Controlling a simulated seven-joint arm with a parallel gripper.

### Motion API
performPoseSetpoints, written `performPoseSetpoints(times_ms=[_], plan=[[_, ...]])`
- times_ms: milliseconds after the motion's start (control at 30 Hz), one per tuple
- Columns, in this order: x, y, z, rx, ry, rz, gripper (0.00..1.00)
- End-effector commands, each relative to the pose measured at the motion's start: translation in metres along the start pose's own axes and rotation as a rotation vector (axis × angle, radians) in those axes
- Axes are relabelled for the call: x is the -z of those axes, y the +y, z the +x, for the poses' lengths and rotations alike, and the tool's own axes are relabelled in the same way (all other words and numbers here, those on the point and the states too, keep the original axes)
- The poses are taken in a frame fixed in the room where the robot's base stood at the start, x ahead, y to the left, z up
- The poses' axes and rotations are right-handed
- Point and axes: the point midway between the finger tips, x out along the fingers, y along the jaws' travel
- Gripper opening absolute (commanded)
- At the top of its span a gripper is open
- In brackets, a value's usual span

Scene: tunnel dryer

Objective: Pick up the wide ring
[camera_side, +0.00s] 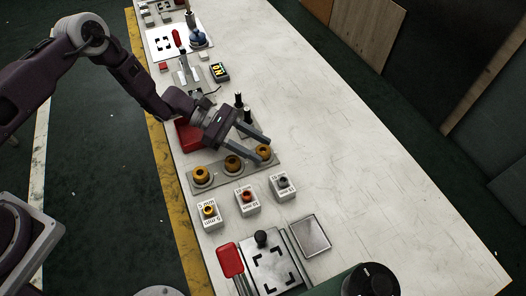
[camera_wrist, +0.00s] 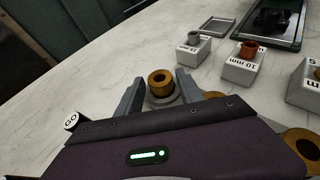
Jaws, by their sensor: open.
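Three brass-coloured rings stand on round seats along a grey plate (camera_side: 219,178) in the side view: a left ring (camera_side: 202,173), a middle ring (camera_side: 233,163) and a right ring (camera_side: 264,151). I cannot tell for sure which is the wide ring. My gripper (camera_side: 254,148) is open, its fingers reaching over the plate near the right ring. In the wrist view that end ring (camera_wrist: 160,82) shows between the two fingertips of my gripper (camera_wrist: 159,90), with gaps at both sides. Another ring (camera_wrist: 305,147) shows at the lower right; the middle one is mostly hidden.
White blocks marked 5 mm (camera_side: 209,221), 10 mm (camera_side: 246,206) and 15 mm (camera_side: 283,192) stand in front, each holding a small coloured piece. Two black-topped posts (camera_side: 239,101) stand close behind my gripper. The table's right side (camera_side: 370,160) is clear.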

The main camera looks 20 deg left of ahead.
Motion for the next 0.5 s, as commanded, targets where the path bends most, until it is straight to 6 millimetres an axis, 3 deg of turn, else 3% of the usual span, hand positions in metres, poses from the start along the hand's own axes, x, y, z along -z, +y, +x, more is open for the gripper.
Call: performPoseSetpoints(times_ms=[233,433,500], plan=[[0.0,0.0,0.0035,0.0,0.0,0.0,0.44],[-0.0001,-0.0001,0.0033,0.0,0.001,0.001,0.05],[-0.0001,-0.0001,0.0033,0.0,0.001,0.001,0.0]])
